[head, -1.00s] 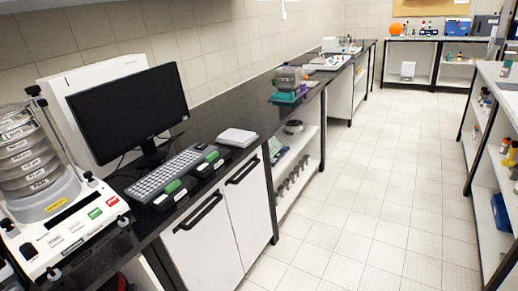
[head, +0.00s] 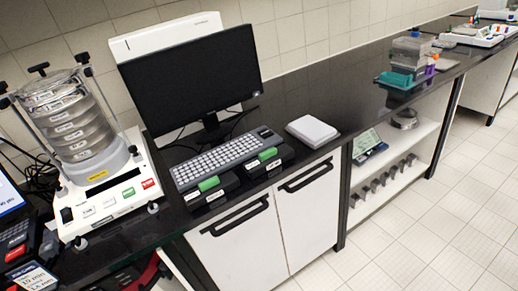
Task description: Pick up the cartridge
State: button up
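I cannot tell for sure which thing is the cartridge. Two black blocks with green tops and white labels lie at the counter's front edge, before the keyboard: a left block (head: 212,192) and a right block (head: 268,163). The sieve shaker (head: 108,190) stands left of them, with a stack of clear, labelled sieves (head: 75,128) clamped on its white base. My gripper is not in view.
A black monitor (head: 190,75) and a grey keyboard (head: 222,158) stand on the dark counter (head: 330,100). A white flat box (head: 312,131) lies to their right. White cupboards (head: 240,240) are below. Tiled floor (head: 420,240) is clear at right.

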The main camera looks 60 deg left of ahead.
aim_at(273, 158)
jog(key=u, duration=0.55)
jog(key=i, duration=1.05)
jog(key=u, duration=0.75)
jog(key=k, duration=0.65)
jog(key=u, duration=0.25)
jog(key=i, duration=0.75)
jog(key=z, duration=0.15)
